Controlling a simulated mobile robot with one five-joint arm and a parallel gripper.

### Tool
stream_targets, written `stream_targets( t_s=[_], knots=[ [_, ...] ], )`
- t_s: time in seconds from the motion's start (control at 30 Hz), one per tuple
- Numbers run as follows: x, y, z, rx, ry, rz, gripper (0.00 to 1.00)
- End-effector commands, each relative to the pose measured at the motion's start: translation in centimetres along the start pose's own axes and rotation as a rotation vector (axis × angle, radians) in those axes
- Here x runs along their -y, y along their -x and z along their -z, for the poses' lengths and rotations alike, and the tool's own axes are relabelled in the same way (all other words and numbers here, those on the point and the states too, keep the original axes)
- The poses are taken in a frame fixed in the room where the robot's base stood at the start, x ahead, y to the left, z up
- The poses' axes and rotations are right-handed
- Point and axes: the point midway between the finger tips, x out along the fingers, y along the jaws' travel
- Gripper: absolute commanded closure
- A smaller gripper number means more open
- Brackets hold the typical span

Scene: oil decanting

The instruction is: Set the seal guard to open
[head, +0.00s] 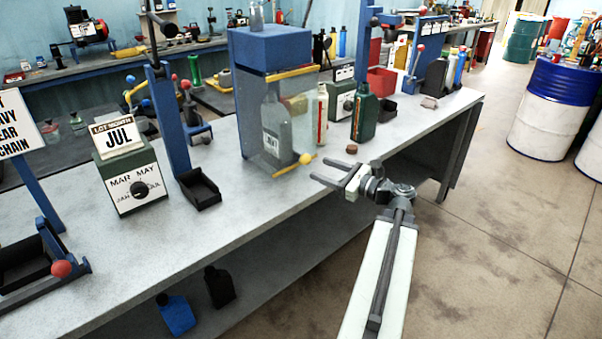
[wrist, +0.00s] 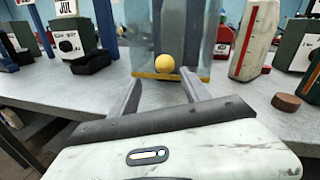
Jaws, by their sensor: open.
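The seal guard (head: 297,122) is a clear panel on the front of a blue-topped station (head: 270,48). It is down, covering the opening, with its yellow bottom bar (head: 285,170) close to the bench top. A yellow ball knob (head: 306,158) sits on that bar; the knob also shows in the wrist view (wrist: 164,63). A grey bottle (head: 272,125) with a label stands behind the panel. My gripper (head: 321,170) is open and empty in front of the guard, low over the bench edge. In the wrist view the knob appears between the fingertips (wrist: 161,80), beyond them; contact is not visible.
Right of the station stand a cream bottle with a red stripe (head: 321,115) and a dark green bottle (head: 364,112). A brown cap (head: 351,149) lies nearby. Left are a JUL dial box (head: 133,180) and a black tray (head: 199,188). The bench front (head: 240,200) is clear.

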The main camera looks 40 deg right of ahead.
Motion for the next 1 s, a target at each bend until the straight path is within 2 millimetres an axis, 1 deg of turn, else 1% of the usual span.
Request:
stream_targets(
  t_s=[0.03,0.1,0.2,0.27,0.37,0.5,0.6,0.7,0.8,1.0],
  knots=[
    [0.4,0.6,0.2,0.01,-0.012,0.015,0.45],
    [0.7,1.0,0.1,0.017,-0.022,0.026,0.45],
    [0.9,1.2,-0.1,0.018,-0.025,0.032,0.45],
    [1.0,1.0,-0.1,0.017,-0.024,0.033,0.45],
    [1.3,-0.2,0.0,0.016,-0.023,0.036,0.45],
    [1.5,-2.8,0.0,0.015,-0.022,0.038,0.45],
    [1.7,-4.4,0.0,0.014,-0.022,0.04,0.45],
    [1.7,-5.4,0.0,0.013,-0.022,0.042,0.45],
    [1.8,-5.8,0.0,0.013,-0.022,0.042,0.45],
    [1.8,-5.8,0.0,0.013,-0.022,0.043,0.45]
  ],
)
